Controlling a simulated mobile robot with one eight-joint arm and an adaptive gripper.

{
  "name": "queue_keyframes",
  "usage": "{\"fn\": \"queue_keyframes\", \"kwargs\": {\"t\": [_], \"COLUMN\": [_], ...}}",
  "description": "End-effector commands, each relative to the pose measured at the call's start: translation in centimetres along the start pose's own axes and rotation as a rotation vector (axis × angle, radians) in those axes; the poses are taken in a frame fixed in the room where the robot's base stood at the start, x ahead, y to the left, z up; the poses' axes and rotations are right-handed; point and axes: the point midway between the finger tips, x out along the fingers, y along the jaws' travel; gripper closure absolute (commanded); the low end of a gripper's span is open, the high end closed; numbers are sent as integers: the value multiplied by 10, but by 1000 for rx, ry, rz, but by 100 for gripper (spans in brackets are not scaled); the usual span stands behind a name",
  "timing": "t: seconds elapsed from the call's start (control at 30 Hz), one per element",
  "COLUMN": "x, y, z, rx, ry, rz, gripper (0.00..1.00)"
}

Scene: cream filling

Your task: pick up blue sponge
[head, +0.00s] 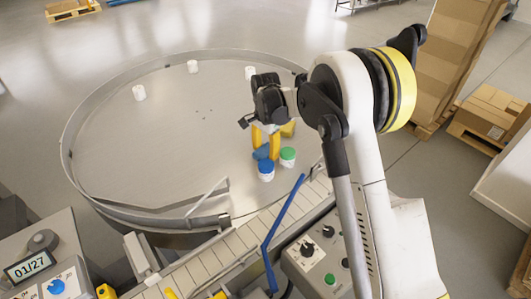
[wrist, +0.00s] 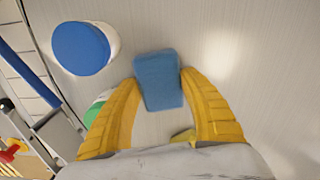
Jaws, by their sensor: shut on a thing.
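The blue sponge (wrist: 158,82) is a small blue block between the tips of my gripper's yellow fingers in the wrist view. In the head view the sponge (head: 261,153) shows partly below the fingertips, at the right part of the round table. My gripper (head: 266,147) points down there and is shut on the sponge. I cannot tell whether the sponge touches the table top.
A blue-lidded white jar (head: 266,172) and a green-lidded jar (head: 288,157) stand close to the gripper. Several white jars (head: 138,92) stand farther back on the round table (head: 120,150). A slatted conveyor (head: 230,255) runs along the front.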

Motion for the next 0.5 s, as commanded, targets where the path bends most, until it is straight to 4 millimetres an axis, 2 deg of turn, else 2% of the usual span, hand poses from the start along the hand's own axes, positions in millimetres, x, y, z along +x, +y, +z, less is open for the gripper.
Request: {"fn": "queue_keyframes", "kwargs": {"t": [0.13,0.23,0.5], "x": [-2,-14,-71], "y": [0,0,0], "z": [0,0,0], "rx": [0,0,0], "ry": [0,0,0], "rz": [0,0,0], "gripper": [73,73,73]}}
